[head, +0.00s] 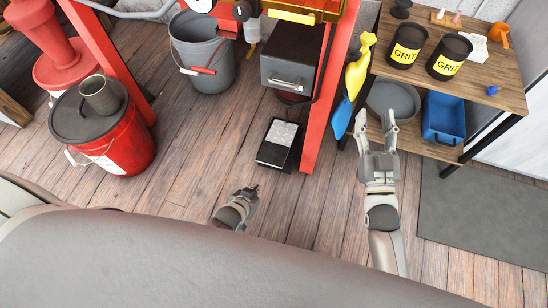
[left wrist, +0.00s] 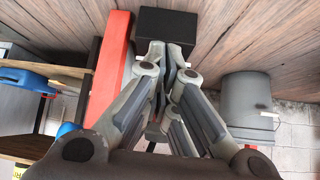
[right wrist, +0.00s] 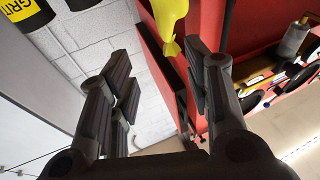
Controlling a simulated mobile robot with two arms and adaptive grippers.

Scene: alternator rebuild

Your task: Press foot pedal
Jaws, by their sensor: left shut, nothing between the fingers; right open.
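The foot pedal (head: 280,143), a black box with a speckled grey top plate, stands on the wooden floor beside a red post. My left gripper (head: 250,191) is shut and empty, in front of and to the left of the pedal in the head view, apart from it. In the left wrist view a black box (left wrist: 167,24), apparently the pedal, shows beyond the shut fingertips (left wrist: 170,55). My right gripper (head: 376,118) is open and empty beside the wooden shelf. In the right wrist view its fingers (right wrist: 160,85) are spread with nothing between them.
The red post (head: 312,120) rises right beside the pedal. A grey bucket (head: 203,55) and a red drum (head: 128,150) stand to the left. The wooden shelf (head: 480,85) bears black GRIT cans (head: 408,42). The floor in front of the pedal is clear.

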